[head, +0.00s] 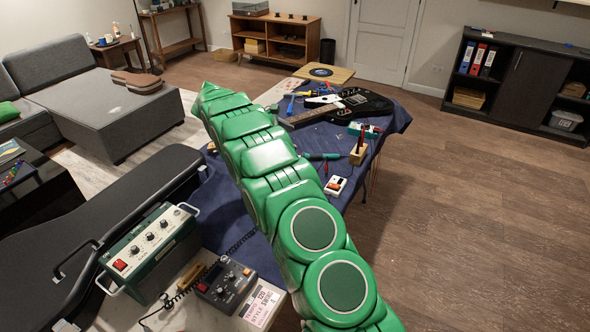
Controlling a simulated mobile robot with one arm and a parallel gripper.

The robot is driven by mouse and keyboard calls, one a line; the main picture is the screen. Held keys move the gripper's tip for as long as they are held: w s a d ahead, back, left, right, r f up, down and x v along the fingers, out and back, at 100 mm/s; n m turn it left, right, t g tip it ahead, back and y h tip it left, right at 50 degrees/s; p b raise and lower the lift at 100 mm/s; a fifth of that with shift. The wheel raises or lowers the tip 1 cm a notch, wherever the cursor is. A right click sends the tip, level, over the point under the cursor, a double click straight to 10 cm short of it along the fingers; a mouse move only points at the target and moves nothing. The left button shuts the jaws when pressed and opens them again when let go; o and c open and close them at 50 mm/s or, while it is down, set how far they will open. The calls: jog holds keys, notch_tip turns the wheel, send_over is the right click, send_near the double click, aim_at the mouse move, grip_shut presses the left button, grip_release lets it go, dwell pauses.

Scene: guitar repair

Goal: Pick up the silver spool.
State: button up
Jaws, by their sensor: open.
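I cannot make out the silver spool in the head view; the arm covers much of the worktable. My green arm (268,165) reaches from the bottom right up to the far left, across the blue cloth (350,212) on the table. My gripper is not visible; the far end of the arm shows only green casing.
A black-and-white electric guitar (355,104), a wooden block with upright tools (357,154) and a white-and-orange box (335,186) lie right of my arm. A green power unit (150,250) and a dark pedal (226,284) stand at front left. Open floor lies right.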

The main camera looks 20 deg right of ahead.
jog(key=w+a+f+n, duration=0.1)
jog(key=w+f, duration=0.1)
jog(key=f, duration=0.2)
jog(key=w+a+f+n+h, duration=0.1)
jog(key=w+f, duration=0.1)
jog(key=f, duration=0.3)
jog(key=w+a+f+n+t+h, duration=0.1)
jog(key=w+f, duration=0.1)
jog(key=f, duration=0.3)
jog(key=shift+w+a+f+n, duration=0.25)
jog(key=shift+w+n, duration=0.1)
jog(key=shift+n, duration=0.05)
jog(key=shift+a+f+h, duration=0.15)
jog(key=shift+f+h, duration=0.15)
jog(key=shift+f, duration=0.45)
jog(key=shift+x, duration=3.8)
jog(key=shift+w, duration=0.1)
jog(key=c, duration=1.2)
jog(key=shift+a+r, duration=0.1)
jog(key=shift+r, duration=1.65)
jog(key=shift+s+a+r, duration=0.25)
jog(key=shift+s+r, duration=1.3)
jog(key=shift+s, duration=0.75)
jog(key=shift+s+a+r, duration=0.3)
jog(key=shift+s+r, duration=1.25)
jog(key=shift+s, duration=0.8)
jog(key=shift+s+a+r, duration=0.25)
jog(key=shift+s+r, duration=1.35)
jog(key=shift+s, duration=0.7)
